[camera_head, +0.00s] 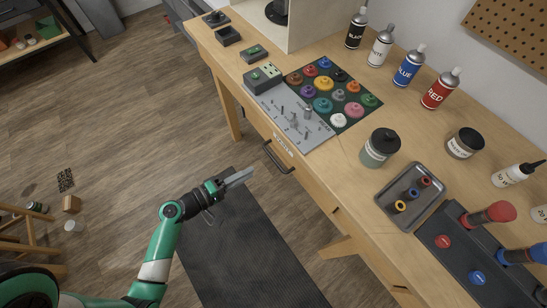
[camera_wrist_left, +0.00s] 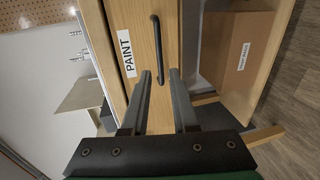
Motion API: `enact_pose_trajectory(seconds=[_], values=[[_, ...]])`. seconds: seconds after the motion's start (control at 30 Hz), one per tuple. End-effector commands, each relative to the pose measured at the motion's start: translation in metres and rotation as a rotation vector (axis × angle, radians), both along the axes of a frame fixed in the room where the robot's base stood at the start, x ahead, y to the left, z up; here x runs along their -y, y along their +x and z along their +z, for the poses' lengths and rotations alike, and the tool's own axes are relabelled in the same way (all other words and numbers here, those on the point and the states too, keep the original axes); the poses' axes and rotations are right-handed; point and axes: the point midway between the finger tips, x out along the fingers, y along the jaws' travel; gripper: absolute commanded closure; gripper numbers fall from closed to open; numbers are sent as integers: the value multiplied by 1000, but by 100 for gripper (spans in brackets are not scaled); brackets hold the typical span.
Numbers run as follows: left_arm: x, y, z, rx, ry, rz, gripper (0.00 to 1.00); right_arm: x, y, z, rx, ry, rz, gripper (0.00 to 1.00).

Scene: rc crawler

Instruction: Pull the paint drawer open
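The paint drawer has a wooden front with a white PAINT label (camera_wrist_left: 127,53) and a dark bar handle (camera_wrist_left: 157,45). In the head view the drawer sits under the workbench's front edge, with its handle (camera_head: 272,157) below the label (camera_head: 283,145). The drawer looks shut. My left gripper (camera_head: 248,173) is in front of the handle, a little to its left in the head view. In the left wrist view its fingers (camera_wrist_left: 161,74) are parted and empty, with the handle's near end just beyond the tips. My right gripper is not in view.
The workbench (camera_head: 345,155) carries paint pots (camera_head: 323,105), spray cans (camera_head: 408,66), a lidded jar (camera_head: 380,147) and a metal tray (camera_head: 411,192). A cardboard box (camera_wrist_left: 243,50) sits on a shelf beside the drawer. A dark mat (camera_head: 240,255) covers the floor; the floor in front is clear.

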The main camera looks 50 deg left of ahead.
Motion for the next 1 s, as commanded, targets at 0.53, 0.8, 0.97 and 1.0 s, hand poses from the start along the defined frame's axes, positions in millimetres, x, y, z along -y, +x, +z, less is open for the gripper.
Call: enact_pose_trajectory(seconds=[0.53, 0.8, 0.97, 1.0], values=[[13, 100, -21, 2, 5, -6, 73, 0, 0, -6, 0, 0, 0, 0], [14, 109, -22, 1, 5, -3, 73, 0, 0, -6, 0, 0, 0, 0], [14, 109, -22, 1, 5, -3, 84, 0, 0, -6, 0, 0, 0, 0], [14, 109, -22, 1, 5, -3, 91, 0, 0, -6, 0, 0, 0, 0]])
